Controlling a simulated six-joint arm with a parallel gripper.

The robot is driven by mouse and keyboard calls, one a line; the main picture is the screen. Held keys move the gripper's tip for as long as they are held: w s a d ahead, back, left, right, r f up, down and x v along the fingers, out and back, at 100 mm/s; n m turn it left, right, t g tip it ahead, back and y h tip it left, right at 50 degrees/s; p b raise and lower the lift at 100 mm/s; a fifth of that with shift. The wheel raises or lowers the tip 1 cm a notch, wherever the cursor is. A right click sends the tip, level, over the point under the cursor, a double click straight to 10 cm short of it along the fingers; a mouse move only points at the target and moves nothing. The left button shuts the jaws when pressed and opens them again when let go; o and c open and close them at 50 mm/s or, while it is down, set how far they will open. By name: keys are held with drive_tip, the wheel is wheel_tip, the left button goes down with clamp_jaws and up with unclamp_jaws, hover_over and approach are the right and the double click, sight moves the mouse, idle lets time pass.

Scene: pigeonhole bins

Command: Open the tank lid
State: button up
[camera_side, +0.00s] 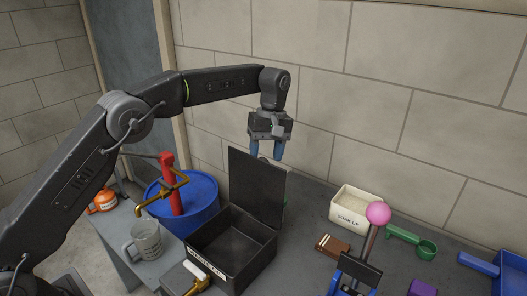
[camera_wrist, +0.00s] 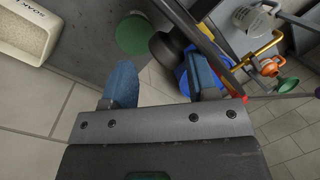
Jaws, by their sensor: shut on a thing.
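The tank is a black open-topped box (camera_side: 230,252) with a pale label on its front, in the middle of the side view. Its black lid (camera_side: 258,188) stands nearly upright at the back of the box, so the dark, empty-looking inside shows. My gripper (camera_side: 265,154) is at the lid's top edge, partly behind it, with blue fingers pointing down. It is shut on the lid, seemingly by a dark knob (camera_wrist: 170,48) between the fingers in the wrist view. The lid shows there as a thin dark diagonal panel. The exact contact is partly hidden.
A blue drum (camera_side: 197,213) with a red and brass pump stands left of the tank, near a grey mug (camera_side: 146,240). A white tub (camera_side: 352,207), a pink-balled lever (camera_side: 378,214) and a green scoop (camera_side: 425,248) are to the right. A block wall stands behind.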

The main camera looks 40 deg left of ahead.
drive_tip(key=f, duration=0.3)
drive_tip(key=shift+s+d+g, duration=0.25)
drive_tip(key=shift+s+g, duration=0.05)
drive_tip(key=shift+g, duration=0.1)
drive_tip(key=shift+t, duration=0.4)
drive_tip(key=v, duration=0.2)
drive_tip(key=s+v, duration=0.1)
drive_tip(key=v, duration=0.4)
drive_tip(key=shift+s+a+r, duration=0.1)
drive_tip(key=shift+a+r, duration=0.25)
drive_tip(key=shift+r, duration=0.15)
drive_tip(key=s+a+r, duration=0.3)
drive_tip(key=a+r, duration=0.3)
drive_tip(key=a, duration=0.4)
drive_tip(key=shift+s+a, duration=0.35)
drive_tip(key=shift+s, duration=0.05)
drive_tip(key=shift+r, duration=0.1)
